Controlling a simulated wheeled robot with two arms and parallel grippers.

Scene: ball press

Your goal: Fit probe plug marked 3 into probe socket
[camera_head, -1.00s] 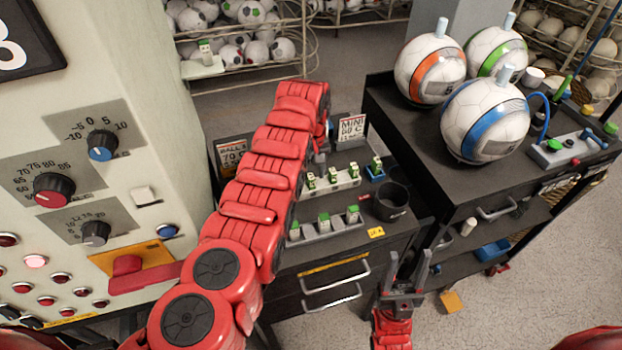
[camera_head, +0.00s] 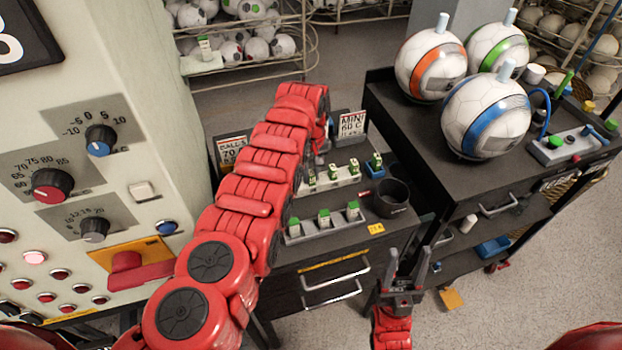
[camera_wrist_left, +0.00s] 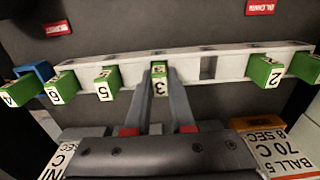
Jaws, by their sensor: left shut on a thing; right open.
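In the left wrist view my left gripper (camera_wrist_left: 158,85) is shut on the green and white plug marked 3 (camera_wrist_left: 160,89), at a white rack (camera_wrist_left: 130,66). I cannot tell whether the plug is still seated in the rack. Plugs marked 6 (camera_wrist_left: 62,86), 5 (camera_wrist_left: 106,83) and 2 (camera_wrist_left: 266,72) stand in the same rack, with an empty slot (camera_wrist_left: 208,67) between 3 and 2. In the head view my left arm mostly hides this gripper. My right gripper (camera_head: 408,252) is open and empty in front of the cart. I cannot make out which part is the probe socket.
A blue block (camera_head: 374,171) beside the rack carries the plug marked 4 (camera_wrist_left: 20,91). A grey front rack (camera_head: 325,233) holds green-topped plugs. A black cup (camera_head: 391,197) stands to its right. Signs stand behind. The control panel is left; a cart with balls (camera_head: 485,118) is right.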

